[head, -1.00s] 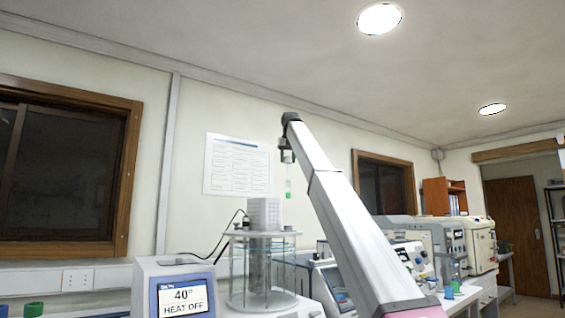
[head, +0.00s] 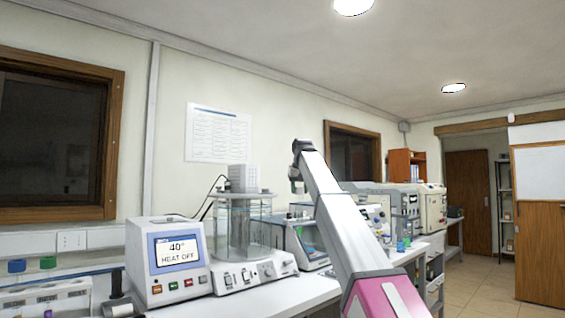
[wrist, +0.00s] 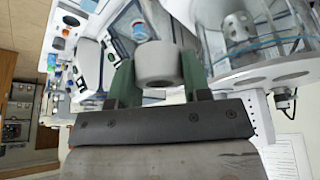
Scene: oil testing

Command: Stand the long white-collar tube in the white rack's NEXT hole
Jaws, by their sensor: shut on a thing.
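My gripper (head: 297,180) is raised at the end of the arm in the head view, left of the arm's far end. In the wrist view its green fingers (wrist: 158,72) are shut on the pale collar of the tube (wrist: 157,60). In the head view I cannot make out the tube. A white rack-like block (head: 45,300) is cut off at the lower left; I cannot tell whether it is the white rack, and its holes do not show clearly.
A blue cap (head: 16,266) and a green cap (head: 48,262) stand at the left. A heater box (head: 168,262) reads 40°, HEAT OFF. Beside it is a glass bath (head: 240,235), near my gripper in the wrist view (wrist: 265,75). Several instruments (head: 400,205) line the right.

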